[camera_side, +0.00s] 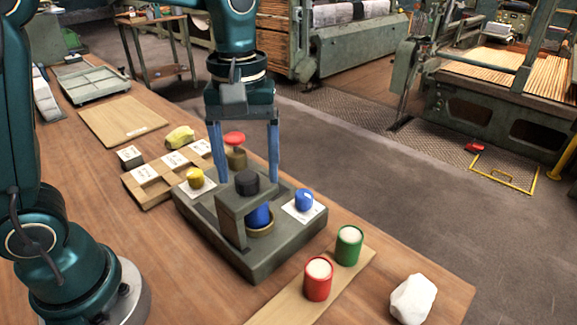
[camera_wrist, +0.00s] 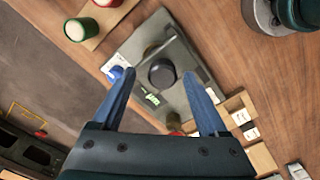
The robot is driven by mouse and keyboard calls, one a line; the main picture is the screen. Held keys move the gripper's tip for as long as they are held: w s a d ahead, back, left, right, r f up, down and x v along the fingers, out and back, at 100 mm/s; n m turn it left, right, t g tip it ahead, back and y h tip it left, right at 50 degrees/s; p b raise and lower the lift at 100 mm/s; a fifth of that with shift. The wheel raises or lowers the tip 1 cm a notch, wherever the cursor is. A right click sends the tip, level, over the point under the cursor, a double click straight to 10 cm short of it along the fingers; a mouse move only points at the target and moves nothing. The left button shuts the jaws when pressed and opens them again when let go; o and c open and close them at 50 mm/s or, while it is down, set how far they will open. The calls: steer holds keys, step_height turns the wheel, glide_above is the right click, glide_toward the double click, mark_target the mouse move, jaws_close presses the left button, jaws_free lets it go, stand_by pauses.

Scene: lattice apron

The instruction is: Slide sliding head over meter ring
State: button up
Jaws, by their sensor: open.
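The olive-grey block with a black knob, which looks like the sliding head (camera_side: 232,206), stands on a grey base (camera_side: 265,262). Its black knob (camera_side: 247,183) also shows in the wrist view (camera_wrist: 162,73). A brass ring (camera_side: 263,231), likely the meter ring, sits on the base around the foot of a blue cylinder (camera_side: 258,214). In the wrist view the gripper (camera_wrist: 158,73) holds nothing.
A yellow knob (camera_side: 195,178) and a blue knob (camera_side: 304,201) sit on white cards on the base. A red-topped brass post (camera_side: 236,158) stands behind. Red (camera_side: 318,280) and green (camera_side: 349,246) cups stand at the front right, near a white lump (camera_side: 412,299).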

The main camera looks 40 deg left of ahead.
steer(key=shift+r, duration=2.05)
steer(key=shift+a+r, duration=0.1)
steer(key=shift+r, duration=0.25)
steer(key=s+a+r+m+t, duration=0.1)
steer(key=s+a+m+t, duration=0.15)
steer(key=s, duration=0.45)
step_height(320, 180, down, 6)
steer(key=s+m+t, duration=0.2)
steer(key=m+t, duration=0.1)
steer(key=m, duration=0.3)
steer(key=shift+s+a+r, duration=0.15)
steer(key=shift+s+r, duration=0.1)
steer(key=shift+s, duration=0.05)
